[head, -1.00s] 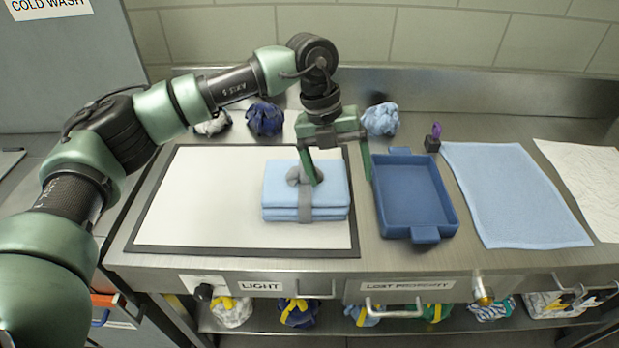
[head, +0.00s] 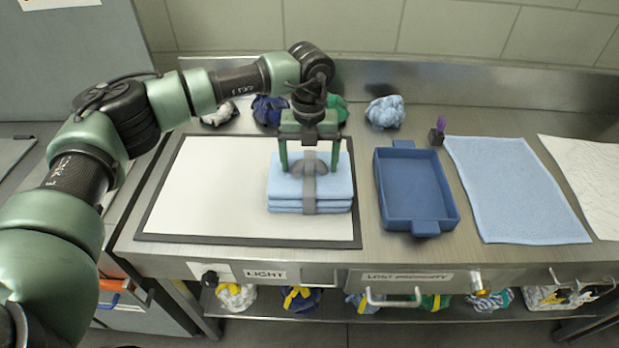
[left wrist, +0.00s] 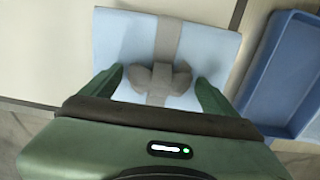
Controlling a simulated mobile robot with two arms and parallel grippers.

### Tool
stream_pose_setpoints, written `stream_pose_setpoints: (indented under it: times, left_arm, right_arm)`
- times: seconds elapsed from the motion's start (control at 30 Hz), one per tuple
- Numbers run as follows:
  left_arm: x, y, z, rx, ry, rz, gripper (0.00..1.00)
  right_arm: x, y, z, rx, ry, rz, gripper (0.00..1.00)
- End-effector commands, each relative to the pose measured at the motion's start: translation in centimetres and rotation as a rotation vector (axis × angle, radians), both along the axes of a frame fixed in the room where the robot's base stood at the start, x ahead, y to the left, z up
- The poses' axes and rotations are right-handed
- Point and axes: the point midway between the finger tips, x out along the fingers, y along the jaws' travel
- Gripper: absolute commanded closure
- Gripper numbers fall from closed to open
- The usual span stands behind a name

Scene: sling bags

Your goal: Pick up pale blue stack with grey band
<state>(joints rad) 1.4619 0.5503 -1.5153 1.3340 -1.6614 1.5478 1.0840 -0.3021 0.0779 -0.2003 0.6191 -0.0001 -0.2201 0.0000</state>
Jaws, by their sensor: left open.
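The pale blue stack (head: 340,190) of folded cloth lies on the right part of the white board with a dark frame. A grey band (head: 308,200) with a grey knot or bow on top runs round its middle. My left gripper (head: 308,170) is open above the stack, its two fingers on either side of the grey bow. In the left wrist view the fingers (left wrist: 158,90) point at the stack (left wrist: 115,45), with the bow (left wrist: 160,78) between them, apart from both fingers. Whether the fingertips touch the cloth I cannot tell. My right gripper is not in view.
The white board (head: 200,190) is otherwise bare. A blue tray (head: 420,228) stands empty to the right of the stack. Beyond it lie a flat blue cloth (head: 515,190) and a white sheet (head: 595,170). Several crumpled bundles, including a light blue one (head: 385,112), sit along the back.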

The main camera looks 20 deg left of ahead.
Motion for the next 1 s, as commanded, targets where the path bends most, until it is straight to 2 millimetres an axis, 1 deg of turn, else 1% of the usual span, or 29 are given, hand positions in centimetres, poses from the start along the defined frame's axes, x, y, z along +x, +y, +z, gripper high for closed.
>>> stream_pose_setpoints:
  times: [0.1, 0.17, 0.2, 0.27, 0.3, 0.37, 0.4, 0.43, 0.77, 0.87, 1.0]
  left_arm:
    - [0.0, 0.0, 0.0, 0.0, 0.0, 0.0, 0.11]
    - [0.0, 0.0, 0.0, 0.0, 0.0, 0.0, 0.28]
    - [0.0, 0.0, 0.0, 0.0, 0.0, -0.001, 0.39]
    - [0.0, 0.0, 0.0, -0.001, 0.0, -0.001, 0.55]
    - [0.0, 0.0, 0.0, -0.001, 0.0, -0.001, 0.67]
    - [0.0, 0.0, 0.0, -0.001, 0.0, -0.001, 0.83]
    - [0.0, 0.0, 0.0, -0.001, 0.0, -0.001, 0.94]
    - [0.0, 0.0, 0.0, -0.001, 0.0, -0.001, 1.0]
    - [0.1, -0.1, 0.4, -0.002, -0.003, -0.001, 1.0]
    - [0.1, -0.1, 0.9, -0.003, -0.004, 0.0, 1.0]
    - [0.1, -0.1, 2.5, -0.004, -0.005, -0.001, 1.0]
  right_arm:
    - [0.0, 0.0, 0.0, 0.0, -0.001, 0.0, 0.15]
    - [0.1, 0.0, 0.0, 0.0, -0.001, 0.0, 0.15]
    - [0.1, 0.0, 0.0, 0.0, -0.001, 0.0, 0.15]
    - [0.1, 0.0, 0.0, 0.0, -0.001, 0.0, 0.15]
    - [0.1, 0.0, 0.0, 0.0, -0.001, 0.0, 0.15]
    - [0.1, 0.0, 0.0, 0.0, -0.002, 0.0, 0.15]
    - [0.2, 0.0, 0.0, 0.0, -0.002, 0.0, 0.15]
    - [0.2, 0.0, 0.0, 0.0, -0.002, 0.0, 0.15]
    - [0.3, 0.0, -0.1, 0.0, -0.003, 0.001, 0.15]
    - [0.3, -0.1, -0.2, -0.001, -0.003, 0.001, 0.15]
    - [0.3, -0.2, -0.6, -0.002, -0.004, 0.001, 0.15]
